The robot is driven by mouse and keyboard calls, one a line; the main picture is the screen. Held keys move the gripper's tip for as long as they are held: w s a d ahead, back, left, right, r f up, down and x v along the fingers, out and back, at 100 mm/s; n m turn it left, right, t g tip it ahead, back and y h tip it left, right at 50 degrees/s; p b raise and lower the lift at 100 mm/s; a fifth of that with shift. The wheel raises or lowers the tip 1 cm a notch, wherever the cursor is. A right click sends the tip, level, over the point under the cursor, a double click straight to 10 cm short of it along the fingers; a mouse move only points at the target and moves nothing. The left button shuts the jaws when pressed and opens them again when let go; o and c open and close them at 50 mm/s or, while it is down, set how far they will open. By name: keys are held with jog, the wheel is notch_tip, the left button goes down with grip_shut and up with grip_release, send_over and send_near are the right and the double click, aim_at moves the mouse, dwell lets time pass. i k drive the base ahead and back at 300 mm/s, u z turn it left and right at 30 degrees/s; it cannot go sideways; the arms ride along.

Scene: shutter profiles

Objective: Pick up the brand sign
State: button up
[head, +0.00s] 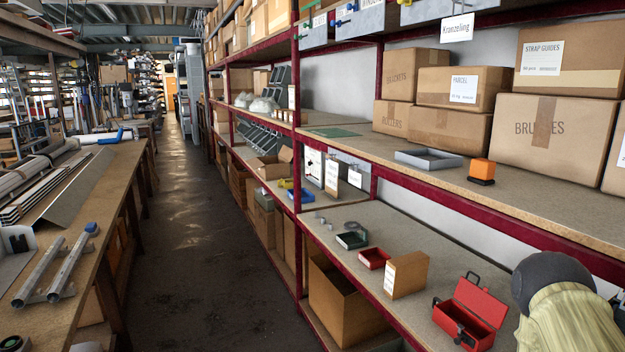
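The brand sign (457,29) is a small white plate with dark lettering that seems to read "Kranzeling". It is at the upper right of the head view, in front of the pale wall and just below the grey bins on the upper shelf. I cannot tell how it is fixed. It is above the brown boxes and apart from them in the picture. My gripper is not in view, so I cannot see whether it is open or holds anything.
Brown boxes (543,131) line the back of the middle shelf (540,205), with an orange block (482,170) and a grey tray (429,159) in front. A red toolbox (472,311) stands open below. A workbench (111,185) is at left. The aisle floor (195,250) is clear.

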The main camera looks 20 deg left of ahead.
aim_at(458, 29)
jog(key=u, duration=0.4)
jog(key=k, duration=0.45)
jog(key=u, duration=0.95)
jog(key=i, duration=1.75)
jog(key=z, duration=1)
